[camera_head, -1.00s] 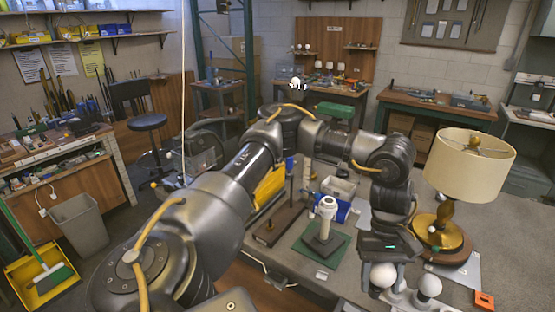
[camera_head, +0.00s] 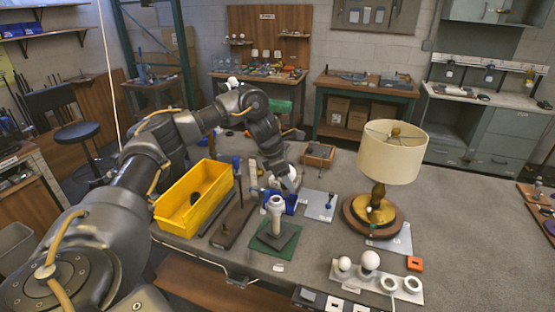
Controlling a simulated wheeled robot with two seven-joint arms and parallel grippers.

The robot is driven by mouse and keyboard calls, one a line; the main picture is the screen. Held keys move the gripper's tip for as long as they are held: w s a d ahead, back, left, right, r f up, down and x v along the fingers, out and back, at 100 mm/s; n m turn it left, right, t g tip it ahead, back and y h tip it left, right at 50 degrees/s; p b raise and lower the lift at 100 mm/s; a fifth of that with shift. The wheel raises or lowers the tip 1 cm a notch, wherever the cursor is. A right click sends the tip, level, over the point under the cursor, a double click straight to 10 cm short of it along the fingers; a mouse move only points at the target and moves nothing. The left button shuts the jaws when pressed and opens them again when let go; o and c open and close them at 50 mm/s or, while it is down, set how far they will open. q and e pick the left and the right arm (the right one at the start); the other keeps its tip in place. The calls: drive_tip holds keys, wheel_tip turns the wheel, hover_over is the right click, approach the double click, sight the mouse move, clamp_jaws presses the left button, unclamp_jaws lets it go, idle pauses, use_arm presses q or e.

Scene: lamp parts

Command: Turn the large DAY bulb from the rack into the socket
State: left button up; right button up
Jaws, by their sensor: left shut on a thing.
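My left gripper (camera_head: 282,172) is behind the socket post, pointing down. It is shut on a white bulb (camera_head: 290,180), partly hidden by the fingers; no DAY marking can be read. The white socket (camera_head: 276,203) stands upright on a dark base on a green mat, just in front of the gripper, and the held bulb is apart from it. The bulb rack (camera_head: 350,279) at the front right holds a smaller white bulb (camera_head: 343,264) and a larger one (camera_head: 370,260), with two empty ring holders at its right. My right gripper is out of view.
A yellow bin (camera_head: 195,200) stands left of the socket. A blue object (camera_head: 291,204) lies close behind the socket. The shaded lamp (camera_head: 392,152) stands right of it, with an orange piece (camera_head: 414,263) in front. The table's right side is mostly clear.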

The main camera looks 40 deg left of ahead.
use_arm(q)
drive_tip(key=a+n, duration=0.2)
drive_tip(key=a, duration=0.1)
drive_tip(key=a+r+y, duration=0.1)
drive_tip(key=shift+w+a+n+t, duration=0.25)
drive_tip(key=shift+n+t, duration=0.05)
drive_tip(key=shift+n, duration=0.1)
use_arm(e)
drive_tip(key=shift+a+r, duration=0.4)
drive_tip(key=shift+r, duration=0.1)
use_arm(q)
wheel_tip(320, 180, down, 5)
drive_tip(key=b, duration=0.3)
drive_tip(key=shift+r+b, duration=0.1)
drive_tip(key=shift+b, duration=0.25)
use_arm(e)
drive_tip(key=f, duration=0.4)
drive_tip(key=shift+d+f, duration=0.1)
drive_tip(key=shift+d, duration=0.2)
use_arm(q)
drive_tip(key=shift+d, duration=0.1)
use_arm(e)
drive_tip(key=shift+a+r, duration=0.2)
use_arm(q)
drive_tip(key=shift+f, duration=0.65)
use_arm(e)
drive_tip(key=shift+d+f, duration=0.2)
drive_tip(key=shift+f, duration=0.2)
